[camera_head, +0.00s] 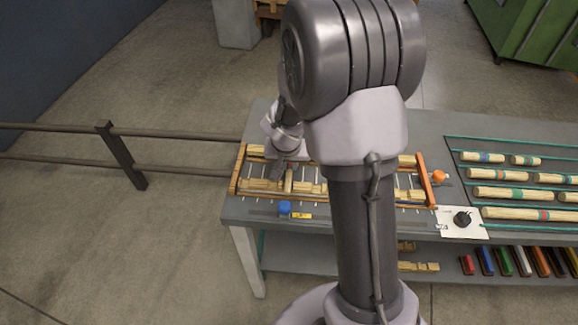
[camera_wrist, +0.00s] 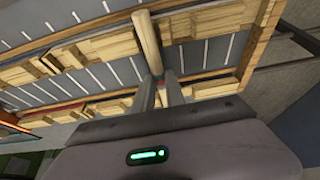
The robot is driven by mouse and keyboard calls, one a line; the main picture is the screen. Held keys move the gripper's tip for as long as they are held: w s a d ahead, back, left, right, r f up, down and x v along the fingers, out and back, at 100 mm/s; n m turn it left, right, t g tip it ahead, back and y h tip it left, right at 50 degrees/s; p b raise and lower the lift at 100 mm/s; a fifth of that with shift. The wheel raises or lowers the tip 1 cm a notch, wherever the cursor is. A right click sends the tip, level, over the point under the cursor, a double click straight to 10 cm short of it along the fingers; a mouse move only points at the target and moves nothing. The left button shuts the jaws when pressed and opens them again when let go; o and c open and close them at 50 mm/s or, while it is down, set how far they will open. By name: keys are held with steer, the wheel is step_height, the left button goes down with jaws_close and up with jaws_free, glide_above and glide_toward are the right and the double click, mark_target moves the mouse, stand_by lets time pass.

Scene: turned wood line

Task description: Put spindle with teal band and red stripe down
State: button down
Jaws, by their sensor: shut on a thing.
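My gripper (camera_wrist: 159,92) is shut on a pale wooden spindle (camera_wrist: 147,42), which points away from the fingers in the wrist view. A small red mark shows on it close to the fingertips; its teal band is not clear to me. In the head view my gripper (camera_head: 283,174) is low over the left part of a wood-framed rack (camera_head: 235,172) on the grey bench. The held spindle (camera_head: 289,178) shows there as a short piece with a red mark. I cannot tell whether it touches the rack. The rack (camera_wrist: 245,62) has notched wooden rails and white dividing lines.
Several banded spindles (camera_head: 514,193) lie on the bench's right side among teal lines. A white card with a black knob (camera_head: 462,219), an orange ball (camera_head: 438,176) and a blue knob (camera_head: 285,208) are near the rack. A rail (camera_head: 170,133) stands at left. My arm hides the rack's middle.

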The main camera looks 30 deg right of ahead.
steer(key=shift+f, duration=0.3)
steer(key=c, duration=1.4)
jaws_free()
steer(key=shift+r, duration=0.15)
